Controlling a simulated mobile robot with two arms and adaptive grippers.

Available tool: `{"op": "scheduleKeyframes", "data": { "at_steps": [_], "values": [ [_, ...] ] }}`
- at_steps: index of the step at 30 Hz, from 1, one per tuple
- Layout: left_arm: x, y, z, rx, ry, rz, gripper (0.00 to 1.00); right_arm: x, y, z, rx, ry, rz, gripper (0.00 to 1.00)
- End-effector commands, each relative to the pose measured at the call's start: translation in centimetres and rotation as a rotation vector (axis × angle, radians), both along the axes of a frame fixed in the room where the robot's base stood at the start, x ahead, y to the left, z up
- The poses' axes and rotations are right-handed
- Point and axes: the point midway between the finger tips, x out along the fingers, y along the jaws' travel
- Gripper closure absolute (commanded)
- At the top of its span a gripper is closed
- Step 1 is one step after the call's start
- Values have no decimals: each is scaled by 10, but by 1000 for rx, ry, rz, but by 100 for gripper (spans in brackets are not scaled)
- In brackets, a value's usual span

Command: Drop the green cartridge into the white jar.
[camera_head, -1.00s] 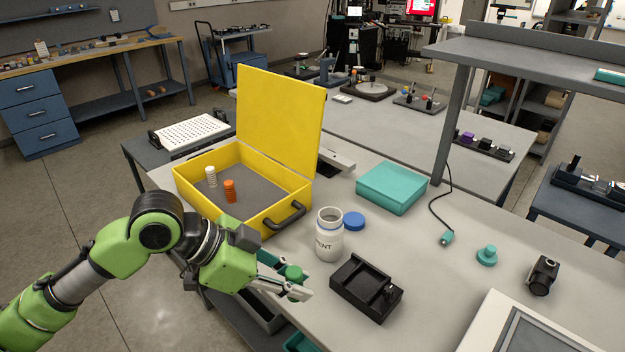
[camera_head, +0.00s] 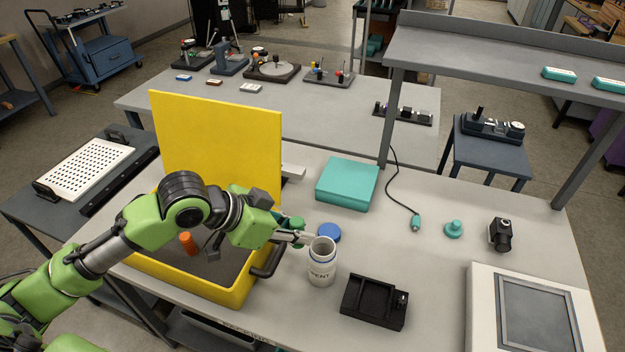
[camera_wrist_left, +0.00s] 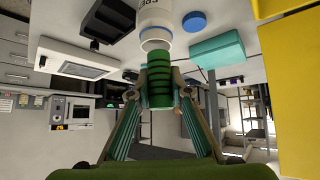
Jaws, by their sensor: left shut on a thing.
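The white jar (camera_head: 321,268) stands upright and open on the grey table. It also shows at the top of the left wrist view (camera_wrist_left: 154,14). My left gripper (camera_head: 301,236) is shut on the green cartridge (camera_head: 297,223), which shows between both fingers in the left wrist view (camera_wrist_left: 160,88). The gripper is close beside the jar's mouth, on its left in the head view. Fingers partly cover the cartridge in the head view. I cannot tell whether the cartridge overlaps the opening. My right gripper is not in view.
The blue lid (camera_head: 329,232) lies behind the jar. The open yellow case (camera_head: 216,139) stands to the left, with an orange cartridge (camera_head: 188,243) inside, partly behind my arm. A black tray (camera_head: 374,302) lies right of the jar and a teal box (camera_head: 347,184) behind it.

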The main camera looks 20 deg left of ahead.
Motion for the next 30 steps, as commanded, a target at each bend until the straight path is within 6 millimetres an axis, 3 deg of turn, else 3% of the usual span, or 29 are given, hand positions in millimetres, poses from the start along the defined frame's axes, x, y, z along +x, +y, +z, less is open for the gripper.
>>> {"op": "scheduleKeyframes", "data": {
  "at_steps": [1,3,7,12,20,30],
  "values": [
    [7,-5,22,1,-4,17,100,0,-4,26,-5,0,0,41],
    [15,-9,29,4,-6,45,100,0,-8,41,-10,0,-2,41],
    [26,-16,38,11,-17,79,100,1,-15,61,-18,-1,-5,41],
    [33,-21,41,16,-26,101,100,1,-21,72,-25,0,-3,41],
    [35,-22,27,17,-28,106,100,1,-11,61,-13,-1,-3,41],
    [34,-22,-8,18,-29,105,100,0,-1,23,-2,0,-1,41]
  ]
}}
